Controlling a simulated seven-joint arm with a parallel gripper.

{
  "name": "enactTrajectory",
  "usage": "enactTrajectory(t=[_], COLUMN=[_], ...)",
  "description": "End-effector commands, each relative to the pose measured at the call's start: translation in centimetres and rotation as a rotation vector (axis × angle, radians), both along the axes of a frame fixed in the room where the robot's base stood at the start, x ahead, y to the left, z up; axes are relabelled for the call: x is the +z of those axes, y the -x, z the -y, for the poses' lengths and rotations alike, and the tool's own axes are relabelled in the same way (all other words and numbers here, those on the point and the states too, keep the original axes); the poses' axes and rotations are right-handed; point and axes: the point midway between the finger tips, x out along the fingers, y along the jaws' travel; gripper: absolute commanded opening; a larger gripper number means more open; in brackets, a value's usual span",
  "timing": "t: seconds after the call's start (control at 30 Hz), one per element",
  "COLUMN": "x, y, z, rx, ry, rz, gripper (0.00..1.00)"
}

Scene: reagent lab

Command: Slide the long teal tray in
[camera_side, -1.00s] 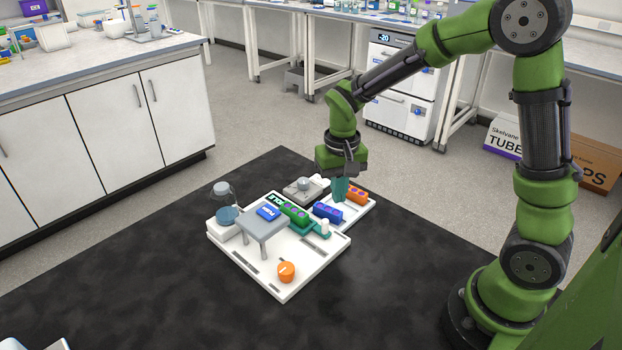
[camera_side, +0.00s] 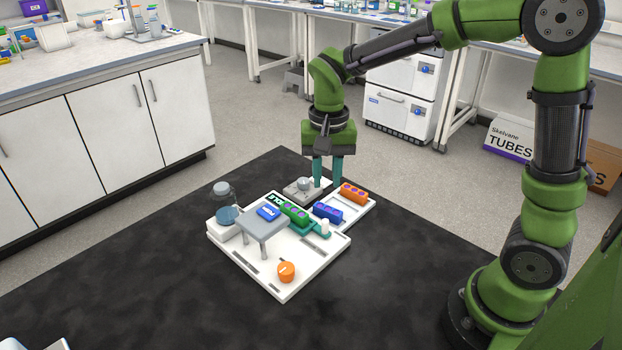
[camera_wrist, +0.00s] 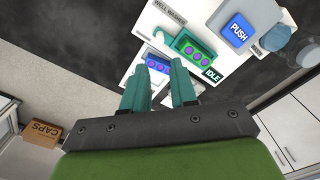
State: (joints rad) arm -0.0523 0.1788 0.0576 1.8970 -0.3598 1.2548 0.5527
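The long teal tray (camera_side: 318,233) lies on the white base board, carrying a green block (camera_side: 293,212) with purple wells and a white knob (camera_side: 325,226) at its right end. Its other end is close to the grey PUSH stand. In the wrist view the tray (camera_wrist: 171,42) and green block (camera_wrist: 194,53) show beyond the fingers. My gripper (camera_side: 328,184) points down with teal fingers apart and nothing between them. It is behind the tray in the side view, near the grey knobbed device, apart from the tray. The fingers also show in the wrist view (camera_wrist: 160,70).
A grey stand with a blue PUSH button (camera_side: 268,212), a flask (camera_side: 224,208) and an orange knob (camera_side: 286,271) are on the white board (camera_side: 281,290). Blue (camera_side: 328,212) and orange (camera_side: 354,193) blocks sit on a white rack. A grey device (camera_side: 302,188) stands behind. The dark mat in front is clear.

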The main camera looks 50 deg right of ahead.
Motion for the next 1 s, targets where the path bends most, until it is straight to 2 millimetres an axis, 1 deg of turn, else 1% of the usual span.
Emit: enactTrajectory(t=[0.03,0.3,0.5,0.6,0.7,1.0], x=[-1.3,-7.3,-10.7,-11.7,-12.3,-12.6], y=[0.1,0.2,0.1,0.1,0.0,0.0], z=[0.0,0.0,0.0,0.0,0.0,0.0], rx=[0.001,0.001,0.0,0.001,0.0,0.0], ry=[0.001,-0.001,-0.001,0.0,0.0,-0.001], rz=[-0.008,-0.006,-0.004,-0.003,-0.001,0.001], gripper=[0.27,0.27,0.27,0.27,0.27,0.27])
